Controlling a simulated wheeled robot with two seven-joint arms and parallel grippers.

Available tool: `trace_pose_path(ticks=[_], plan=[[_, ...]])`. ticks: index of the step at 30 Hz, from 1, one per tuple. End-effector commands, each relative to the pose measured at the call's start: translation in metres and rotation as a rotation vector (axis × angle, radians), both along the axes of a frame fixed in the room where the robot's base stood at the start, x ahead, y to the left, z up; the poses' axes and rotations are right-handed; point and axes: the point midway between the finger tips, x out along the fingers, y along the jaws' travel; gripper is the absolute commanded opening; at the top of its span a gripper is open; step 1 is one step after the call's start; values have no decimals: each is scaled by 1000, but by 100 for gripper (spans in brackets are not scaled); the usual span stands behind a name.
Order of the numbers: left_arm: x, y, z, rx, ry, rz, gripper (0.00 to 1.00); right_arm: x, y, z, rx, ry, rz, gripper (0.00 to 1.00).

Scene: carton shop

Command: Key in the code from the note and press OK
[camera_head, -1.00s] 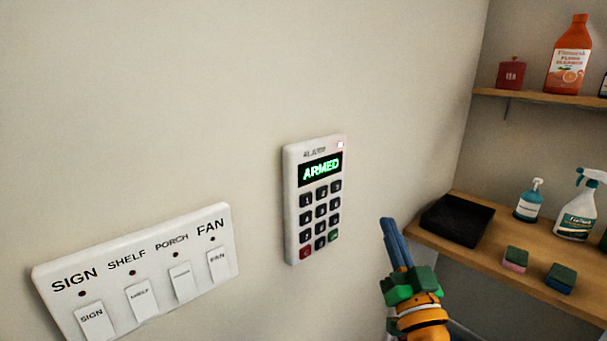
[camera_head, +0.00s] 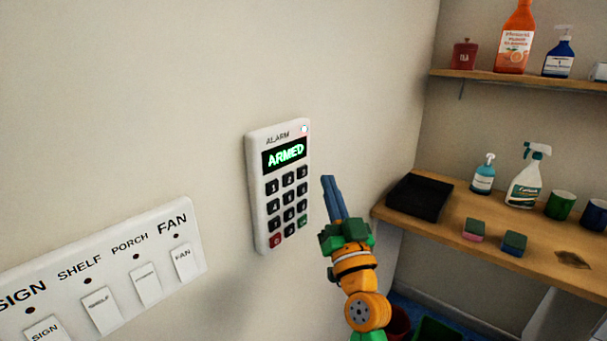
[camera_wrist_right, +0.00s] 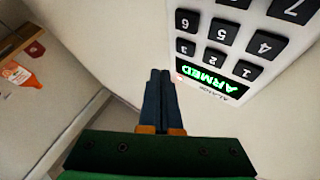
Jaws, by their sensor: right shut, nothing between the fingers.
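The white alarm keypad (camera_head: 257,205) is mounted on the wall. Its screen reads ARMED in green, and a small light glows at its top right corner. It has dark number keys, a red key at bottom left and a green key at bottom right. My right gripper (camera_head: 329,180) is shut and empty, just right of the keypad and apart from it. In the right wrist view the keypad (camera_wrist_right: 255,50) appears upside down beside the blue fingers (camera_wrist_right: 160,75). No note with a code is in view. My left gripper is not in view.
A white switch panel (camera_head: 200,262) labelled SIGN, SHELF, PORCH and FAN is on the wall at lower left. At right, a wooden shelf (camera_head: 440,235) holds a black tray (camera_head: 420,195), bottles, sponges and mugs. A higher shelf (camera_head: 490,78) holds more bottles. The wall above the keypad is clear.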

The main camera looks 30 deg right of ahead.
Motion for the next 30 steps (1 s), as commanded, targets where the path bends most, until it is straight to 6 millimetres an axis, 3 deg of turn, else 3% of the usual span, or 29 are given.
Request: trace_pose_path(ticks=[9, 30], plan=[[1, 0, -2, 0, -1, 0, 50, 24, 10, 0, 0, -1, -1, 0], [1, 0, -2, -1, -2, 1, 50, 25, 10, 0, 0, 0, 0, 0]])
